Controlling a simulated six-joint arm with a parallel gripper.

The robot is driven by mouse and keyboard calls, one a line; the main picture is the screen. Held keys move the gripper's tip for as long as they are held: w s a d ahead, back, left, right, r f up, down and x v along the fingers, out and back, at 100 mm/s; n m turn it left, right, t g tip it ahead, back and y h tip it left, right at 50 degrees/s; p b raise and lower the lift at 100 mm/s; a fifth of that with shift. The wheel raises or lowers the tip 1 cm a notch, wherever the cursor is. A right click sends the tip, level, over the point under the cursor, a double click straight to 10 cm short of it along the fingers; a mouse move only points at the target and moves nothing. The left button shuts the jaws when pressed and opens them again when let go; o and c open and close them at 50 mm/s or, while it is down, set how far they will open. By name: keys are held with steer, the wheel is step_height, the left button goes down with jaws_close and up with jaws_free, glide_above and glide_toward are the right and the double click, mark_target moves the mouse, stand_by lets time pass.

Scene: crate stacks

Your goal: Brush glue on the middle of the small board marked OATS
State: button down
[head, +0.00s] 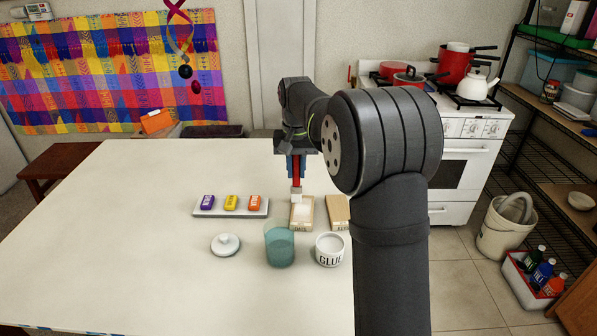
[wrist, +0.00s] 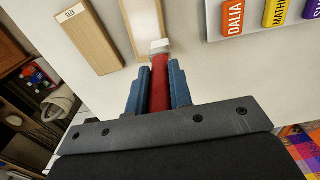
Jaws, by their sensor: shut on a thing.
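My gripper (head: 297,165) is shut on a brush with a red handle (wrist: 159,85) and pale bristles (head: 296,194). It points down over the far part of a small wooden board (head: 294,222), whose label is too small to read surely. A white patch (head: 301,212) covers the middle of this board. In the wrist view the bristles (wrist: 160,46) lie at the edge of the same board (wrist: 129,12); I cannot tell whether they touch it. The white pot marked GLUE (head: 330,253) stands open in front, to the right.
Another small board (head: 338,212) lies to the right, partly behind my arm. A tray (head: 201,214) with purple, yellow and orange tags is on the left. A white lid (head: 226,244) and a teal cup (head: 279,247) stand in front. The table's left side is clear.

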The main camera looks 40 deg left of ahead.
steer(key=w+d+r, duration=0.2)
steer(key=d+r, duration=0.1)
steer(key=r, duration=0.5)
steer(key=shift+w, duration=0.15)
stand_by(0.5)
steer(key=w+d+f+m, duration=0.2)
steer(key=w+d+f, duration=0.4)
steer(key=w+d, duration=0.35)
steer(key=w+d+f+m, duration=0.1)
steer(key=w+d+f, duration=0.6)
steer(key=d, duration=0.4)
steer(key=s+d+f+m, duration=0.1)
steer(key=d+f+m, duration=0.2)
steer(key=d+f, duration=0.8)
steer(key=s+d+f+m, duration=0.1)
steer(key=d+f+m, duration=0.2)
steer(key=d+f, duration=0.8)
steer(key=d, duration=0.6)
steer(key=shift+s+d+f, duration=0.35)
steer(key=shift+s+f, duration=0.05)
